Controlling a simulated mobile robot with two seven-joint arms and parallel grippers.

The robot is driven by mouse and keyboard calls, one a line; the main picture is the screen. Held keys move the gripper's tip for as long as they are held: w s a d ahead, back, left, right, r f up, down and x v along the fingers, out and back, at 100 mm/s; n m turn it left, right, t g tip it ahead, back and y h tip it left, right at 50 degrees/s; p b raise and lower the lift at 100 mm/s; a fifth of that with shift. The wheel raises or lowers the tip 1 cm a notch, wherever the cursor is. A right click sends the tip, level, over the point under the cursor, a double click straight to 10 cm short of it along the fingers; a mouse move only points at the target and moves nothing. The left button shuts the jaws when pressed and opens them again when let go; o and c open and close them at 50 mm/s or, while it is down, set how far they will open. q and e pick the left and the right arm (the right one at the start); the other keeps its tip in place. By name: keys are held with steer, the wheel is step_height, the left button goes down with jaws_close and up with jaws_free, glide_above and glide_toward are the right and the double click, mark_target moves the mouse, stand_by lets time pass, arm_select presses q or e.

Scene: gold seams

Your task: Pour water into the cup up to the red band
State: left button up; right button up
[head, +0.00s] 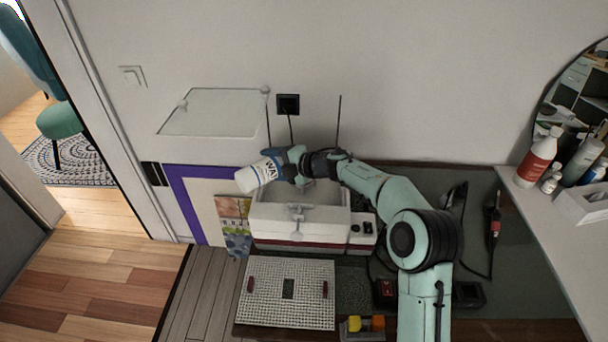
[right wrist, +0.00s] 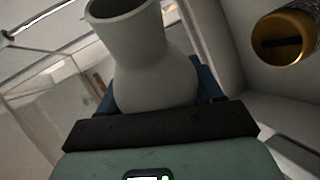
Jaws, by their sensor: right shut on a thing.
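My right gripper (head: 283,165) is shut on a white bottle (head: 256,176) with blue lettering that starts "WA". The bottle lies tilted nearly on its side, its free end to the left and slightly lower, above the back left of a white open-topped box (head: 270,226). In the right wrist view the pale bottle (right wrist: 155,70) stands between dark blue fingers, its flared neck at the top edge. I cannot make out a cup, a red band or any water stream. My left gripper is not in view.
A shelf (head: 555,215) with bottles is at right. A gold-coloured round object (right wrist: 284,40) shows in the wrist view.

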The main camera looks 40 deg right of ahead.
steer(key=shift+a, duration=0.75)
steer(key=shift+s+a, duration=0.1)
steer(key=shift+a+r, duration=0.1)
steer(key=shift+a, duration=0.15)
stand_by(0.8)
steer(key=shift+a+f+b, duration=0.1)
steer(key=shift+f+b, duration=0.4)
steer(key=shift+b, duration=0.2)
steer(key=shift+r+n+h+b, duration=0.1)
steer(key=shift+n+h+b, duration=0.3)
steer(key=shift+n+h, duration=0.25)
steer(key=shift+s+r+n+p, duration=0.1)
steer(key=shift+r+n+p, duration=0.2)
steer(key=shift+r, duration=0.25)
steer(key=shift+r+h, duration=0.25)
steer(key=shift+d, duration=0.2)
steer(key=shift+r+n, duration=0.15)
steer(key=shift+n, duration=0.1)
